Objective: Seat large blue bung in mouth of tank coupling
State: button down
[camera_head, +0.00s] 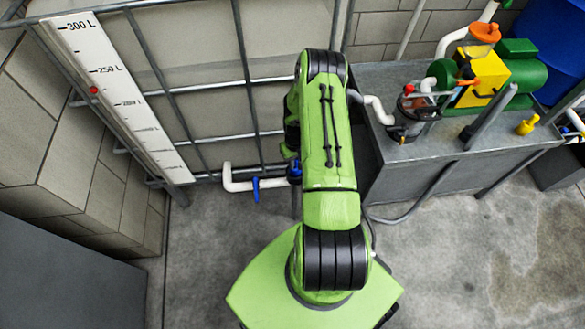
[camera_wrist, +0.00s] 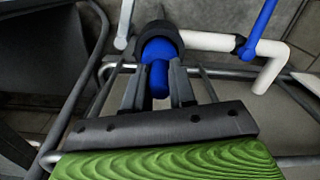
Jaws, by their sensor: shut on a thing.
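My gripper (camera_wrist: 158,80) is shut on the narrow blue grip of the large blue bung (camera_wrist: 159,49) in the wrist view. The bung's wider blue body lies just beyond the fingertips. The black rim of the tank coupling (camera_wrist: 158,27) curves around the far side of the bung, at the left end of the white pipe. The bung looks lined up with the mouth and touching or very near it; I cannot tell how deep it sits. In the head view my arm hides the gripper, and only a small blue patch shows beside it at the pipe's end.
The white pipe (camera_wrist: 210,41) has a blue valve lever (camera_wrist: 262,22) close to the right of the coupling. Grey tank cage bars (camera_head: 245,75) run behind. A metal bench (camera_head: 400,150) with a green and yellow pump (camera_head: 482,77) stands right.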

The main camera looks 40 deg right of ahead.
aim_at(296, 166)
notch_tip(296, 166, down, 3)
jog(key=shift+s+r+b, duration=0.15)
jog(key=shift+b, duration=0.35)
jog(key=shift+f, duration=0.25)
jog(key=shift+r, duration=0.15)
jog(key=shift+c, duration=2.4)
grip_release()
jog(key=shift+r, duration=0.1)
